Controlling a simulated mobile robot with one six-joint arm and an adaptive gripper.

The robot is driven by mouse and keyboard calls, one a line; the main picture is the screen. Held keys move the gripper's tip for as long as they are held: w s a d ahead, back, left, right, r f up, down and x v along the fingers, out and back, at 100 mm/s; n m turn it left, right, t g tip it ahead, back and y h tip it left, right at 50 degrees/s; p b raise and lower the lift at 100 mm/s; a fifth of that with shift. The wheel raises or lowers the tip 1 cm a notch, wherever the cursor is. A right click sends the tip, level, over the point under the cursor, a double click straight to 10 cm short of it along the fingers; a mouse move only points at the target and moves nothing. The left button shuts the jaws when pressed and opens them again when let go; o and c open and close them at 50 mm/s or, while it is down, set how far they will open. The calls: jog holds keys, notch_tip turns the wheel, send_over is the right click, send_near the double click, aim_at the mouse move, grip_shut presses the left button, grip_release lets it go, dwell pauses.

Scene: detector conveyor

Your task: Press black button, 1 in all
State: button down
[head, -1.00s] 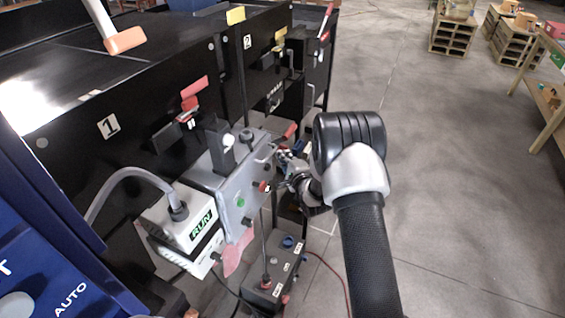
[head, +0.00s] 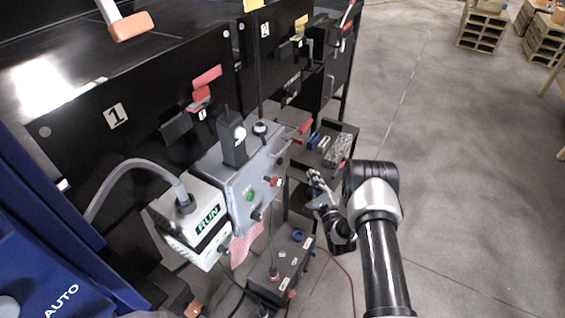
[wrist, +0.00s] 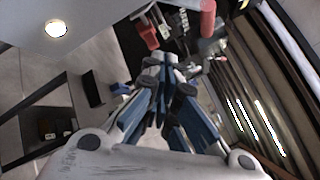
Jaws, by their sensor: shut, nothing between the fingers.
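A grey control box (head: 236,186) hangs on the front of the black conveyor. Its front face carries a green button (head: 249,196), a red knob (head: 276,182) and a small black button (head: 257,214) low down. In the wrist view my closed fingers (wrist: 168,66) show in the middle; I cannot make out the black button there.
A white box marked RUN (head: 200,222) with a grey cable stands left of the control box. A dark lower box (head: 283,266) with a blue button sits below. A red cable runs over the floor. Open grey floor (head: 450,190) lies to the right.

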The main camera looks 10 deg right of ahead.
aim_at(281, 162)
jog(key=w+a+b, duration=0.2)
jog(key=w+a, duration=0.3)
jog(key=a, duration=0.2)
jog(key=shift+w+a+b, duration=0.15)
jog(key=shift+b, duration=0.15)
dwell(1.3)
jog(key=shift+w+a, duration=0.2)
jog(key=shift+w+a+b, duration=0.3)
jog(key=shift+a+b, duration=0.15)
jog(key=shift+b, duration=0.15)
dwell(0.9)
jog(key=shift+r, duration=0.1)
jog(key=shift+s+d, duration=0.55)
jog(key=shift+d, duration=0.2)
jog(key=shift+s+d, duration=0.1)
